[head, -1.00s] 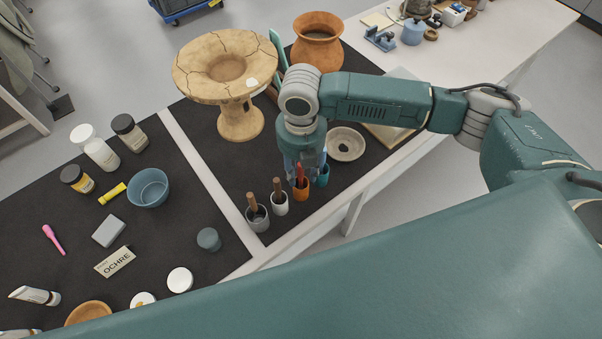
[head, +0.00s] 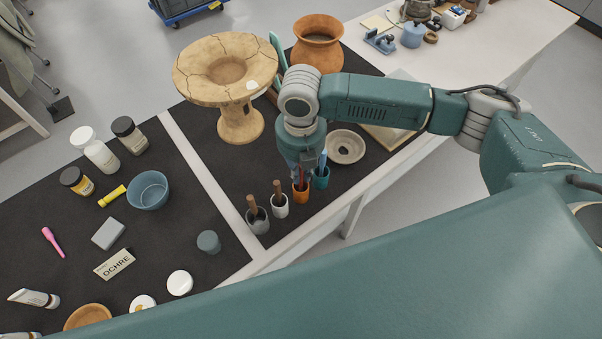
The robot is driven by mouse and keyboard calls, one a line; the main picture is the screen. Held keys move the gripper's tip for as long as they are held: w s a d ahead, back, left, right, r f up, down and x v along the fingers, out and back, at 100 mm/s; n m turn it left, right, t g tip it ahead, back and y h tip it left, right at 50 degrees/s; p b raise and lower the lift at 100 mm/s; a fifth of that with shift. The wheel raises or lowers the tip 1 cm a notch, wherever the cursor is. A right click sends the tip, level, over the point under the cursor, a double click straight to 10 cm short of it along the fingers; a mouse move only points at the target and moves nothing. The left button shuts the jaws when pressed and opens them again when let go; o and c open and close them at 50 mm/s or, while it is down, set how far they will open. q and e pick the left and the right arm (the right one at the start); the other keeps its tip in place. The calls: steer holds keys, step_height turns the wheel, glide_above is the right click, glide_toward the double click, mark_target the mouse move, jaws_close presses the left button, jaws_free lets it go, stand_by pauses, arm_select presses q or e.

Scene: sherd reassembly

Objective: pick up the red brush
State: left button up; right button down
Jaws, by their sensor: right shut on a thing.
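The red brush (head: 301,180) stands in the orange cup (head: 301,195) near the front edge of the dark mat; only a short red part shows between my gripper and the cup. My right gripper (head: 303,167) points down over the cup and is shut on the red brush. The fingers partly hide the brush's upper end. My left gripper is not in view.
A teal cup (head: 321,182) with a blue handle stands close on the right. A white cup (head: 279,208) and a grey cup (head: 258,224), each with a brown-handled brush, stand left. A cracked pedestal vessel (head: 240,122) stands behind.

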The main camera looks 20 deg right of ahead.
step_height(320, 180, up, 19)
steer(key=b, duration=0.2)
stand_by(0.4)
